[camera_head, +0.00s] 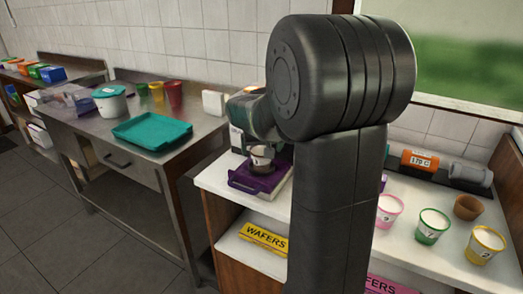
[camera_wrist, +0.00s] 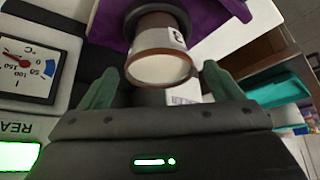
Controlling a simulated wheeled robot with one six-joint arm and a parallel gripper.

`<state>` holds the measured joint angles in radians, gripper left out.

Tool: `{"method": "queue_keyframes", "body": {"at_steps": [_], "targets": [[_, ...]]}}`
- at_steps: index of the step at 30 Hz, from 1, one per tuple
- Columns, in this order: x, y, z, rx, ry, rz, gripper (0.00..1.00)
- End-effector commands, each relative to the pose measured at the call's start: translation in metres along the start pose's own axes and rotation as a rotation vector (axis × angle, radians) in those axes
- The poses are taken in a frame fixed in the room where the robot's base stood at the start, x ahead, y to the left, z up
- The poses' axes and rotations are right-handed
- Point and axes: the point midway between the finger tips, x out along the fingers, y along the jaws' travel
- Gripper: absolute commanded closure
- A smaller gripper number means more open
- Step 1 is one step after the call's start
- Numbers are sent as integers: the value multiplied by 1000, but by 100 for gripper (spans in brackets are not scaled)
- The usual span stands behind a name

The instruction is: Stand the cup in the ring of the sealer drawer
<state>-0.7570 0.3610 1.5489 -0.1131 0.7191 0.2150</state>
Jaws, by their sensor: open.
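The cup (camera_head: 262,157) is pale with a dark mark and a brown rim. It stands upright in the dark ring (camera_head: 258,169) on the purple sealer drawer (camera_head: 240,183). In the wrist view the cup (camera_wrist: 155,38) shows its white-filled mouth, with its lower end inside the ring (camera_wrist: 135,14) over the purple drawer (camera_wrist: 200,12). My gripper (camera_wrist: 161,70) is open, with one green finger on each side of the cup's mouth, and a gap shows on both sides. In the head view my arm hides most of the sealer and my gripper.
The sealer's temperature dial (camera_wrist: 25,70) and lit green display (camera_wrist: 18,156) are close to the left of my gripper. Several filled cups, one of them yellow (camera_head: 484,245), stand on the right counter. A teal tray (camera_head: 152,132) lies on the steel table.

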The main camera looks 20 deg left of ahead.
Motion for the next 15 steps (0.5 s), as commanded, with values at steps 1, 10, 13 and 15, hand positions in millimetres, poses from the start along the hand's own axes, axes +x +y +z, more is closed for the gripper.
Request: {"method": "queue_keyframes", "body": {"at_steps": [1, 10, 13, 15], "targets": [[-12, 0, -1, 0, 5, -1, 14], [-75, 0, 0, 0, 4, -1, 14], [-90, 0, 0, 0, 3, -1, 14], [-96, 0, 0, 0, 2, 0, 14]]}}
